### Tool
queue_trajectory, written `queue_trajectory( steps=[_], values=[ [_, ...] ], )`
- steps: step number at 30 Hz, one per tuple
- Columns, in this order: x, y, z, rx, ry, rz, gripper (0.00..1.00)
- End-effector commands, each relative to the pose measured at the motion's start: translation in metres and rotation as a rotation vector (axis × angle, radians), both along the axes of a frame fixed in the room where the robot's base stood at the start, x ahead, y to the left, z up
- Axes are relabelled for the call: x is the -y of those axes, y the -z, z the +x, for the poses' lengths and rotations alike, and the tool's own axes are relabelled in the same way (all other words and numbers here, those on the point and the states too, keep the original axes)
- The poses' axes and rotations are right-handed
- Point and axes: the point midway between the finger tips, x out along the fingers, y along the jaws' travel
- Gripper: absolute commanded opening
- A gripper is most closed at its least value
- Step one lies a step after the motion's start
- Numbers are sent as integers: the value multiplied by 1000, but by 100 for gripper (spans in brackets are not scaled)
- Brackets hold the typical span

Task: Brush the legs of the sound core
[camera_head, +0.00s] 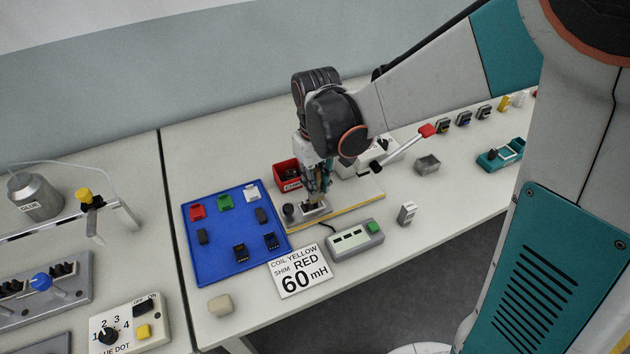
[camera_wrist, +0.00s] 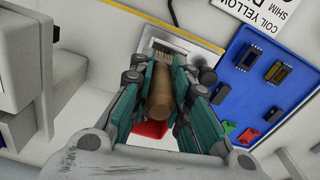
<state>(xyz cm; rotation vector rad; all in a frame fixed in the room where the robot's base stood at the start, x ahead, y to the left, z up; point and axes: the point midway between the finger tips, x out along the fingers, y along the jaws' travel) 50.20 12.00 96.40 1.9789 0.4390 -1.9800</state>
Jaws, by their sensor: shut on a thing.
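My gripper (camera_head: 318,192) is low over a small metal fixture (camera_head: 313,211) on a yellow-edged board. In the wrist view my gripper (camera_wrist: 162,82) is shut on a brown wooden handle (camera_wrist: 160,95), seemingly a brush. Beyond the handle's end, thin yellowish strips (camera_wrist: 170,47) lie over the fixture; I cannot tell whether they are bristles or core legs. In the wrist view a tray core (camera_wrist: 278,73) shows golden legs. Which core is the sound one is not clear.
A card (camera_head: 300,278) reads coil yellow, shim red, 60 mH. A meter with a green button (camera_head: 355,240) stands right of it. A red bin (camera_head: 287,174) is behind my gripper. A lever with a red knob (camera_head: 427,131) rises at right.

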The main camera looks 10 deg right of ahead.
Motion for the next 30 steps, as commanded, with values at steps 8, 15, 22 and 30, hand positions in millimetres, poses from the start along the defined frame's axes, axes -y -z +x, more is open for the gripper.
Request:
queue_trajectory(
  steps=[8, 15, 22, 30],
  values=[
    [0, -16, 0, 0, 0, 0, 0],
    [0, -38, 0, 0, 0, 0, 0],
    [0, -59, 0, 0, 0, 0, 0],
    [0, -83, 0, 0, 0, 0, 0]
  ],
)
